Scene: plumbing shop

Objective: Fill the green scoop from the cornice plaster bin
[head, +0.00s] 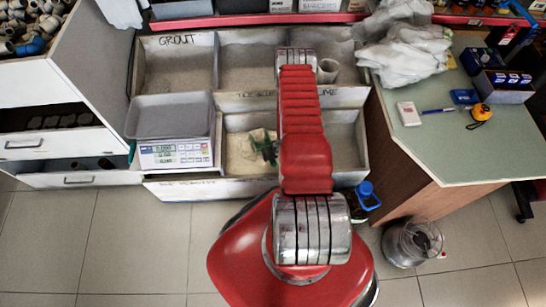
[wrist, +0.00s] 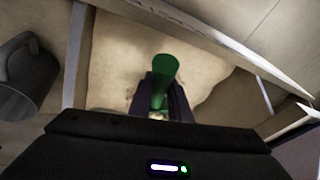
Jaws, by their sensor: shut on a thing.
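The green scoop (wrist: 165,70) is between the two dark fingers of my gripper (wrist: 167,100) in the wrist view, which are shut on it. Pale powder lies below and around it. In the head view my gripper (head: 268,147) and a bit of green show low over the front middle bin (head: 232,122), partly behind my red arm. This bin holds pale beige powder with an uneven surface. Its front label is not legible to me, so I cannot tell whether it is the cornice plaster bin. Whether the scoop holds powder or touches it is unclear.
A scale with a grey tray (head: 170,115) stands left of the bin. Dividing boards (wrist: 76,50) and the front board (wrist: 235,42) edge the powder. A grey cup (head: 327,71) stands in a back bin. A green-topped counter (head: 450,145) is at right.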

